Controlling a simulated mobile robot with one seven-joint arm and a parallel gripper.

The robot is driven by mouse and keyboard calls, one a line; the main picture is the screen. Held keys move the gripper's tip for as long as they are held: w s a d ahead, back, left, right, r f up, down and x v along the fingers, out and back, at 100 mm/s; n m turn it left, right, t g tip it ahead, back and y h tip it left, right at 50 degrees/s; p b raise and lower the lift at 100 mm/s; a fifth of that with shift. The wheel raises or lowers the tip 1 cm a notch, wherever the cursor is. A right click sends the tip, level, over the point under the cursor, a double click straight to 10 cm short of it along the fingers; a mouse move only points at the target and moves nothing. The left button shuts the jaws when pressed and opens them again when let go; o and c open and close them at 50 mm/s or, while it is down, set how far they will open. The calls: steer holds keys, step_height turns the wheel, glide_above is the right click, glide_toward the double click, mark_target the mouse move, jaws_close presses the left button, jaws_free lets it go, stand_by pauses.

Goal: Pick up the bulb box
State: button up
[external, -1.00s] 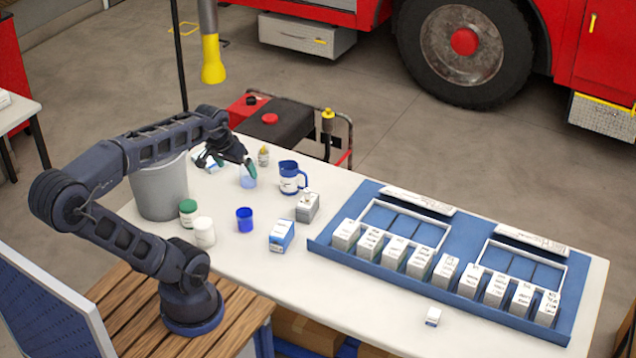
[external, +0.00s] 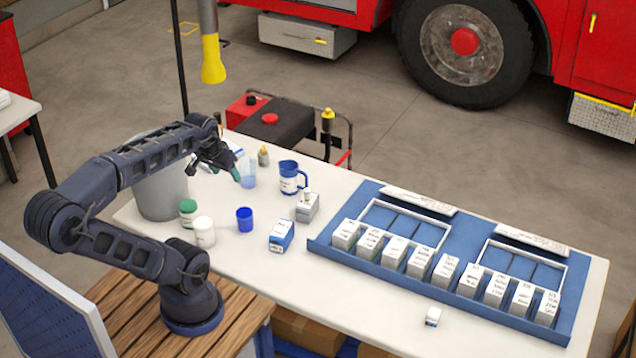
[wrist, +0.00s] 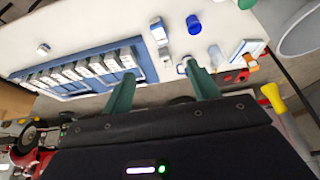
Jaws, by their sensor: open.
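Several boxes stand on the white table, and their labels are too small for me to tell which is the bulb box. A blue-and-white box (external: 281,235) stands mid-table; a grey-and-white box (external: 307,207) with something small on top stands behind it. A small white box (external: 432,316) sits alone near the front edge. In the wrist view, a blue-and-white box (wrist: 247,50) lies to the right. My gripper (external: 237,174) is open and empty, above the table's far left part near a clear bluish cup (external: 249,175). Its green fingers (wrist: 160,70) are spread in the wrist view.
A blue mug (external: 289,180), blue cup (external: 244,220), white jar (external: 203,232) and green-lidded jar (external: 187,212) stand around the table's left half. A grey bin (external: 160,195) is at the left. A blue rack (external: 325,243) with several white boxes fills the right. The front middle is mostly clear.

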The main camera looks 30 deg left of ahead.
steer(key=w+d+f+m, duration=0.2)
steer(key=w+d+m, duration=0.3)
steer(key=w+d, duration=0.75)
steer(key=w+d+f+m+g+h, duration=0.15)
steer(key=w+d+f+m, duration=0.35)
steer(key=w+d, duration=0.55)
steer(key=m+g+h, duration=0.3)
steer(key=m, duration=0.4)
glide_toward(434, 312)
steer(key=shift+x, duration=5.25)
steer(key=shift+r, duration=0.1)
steer(key=c, duration=1.1)
steer(key=shift+o, duration=0.2)
steer(key=shift+r, duration=0.1)
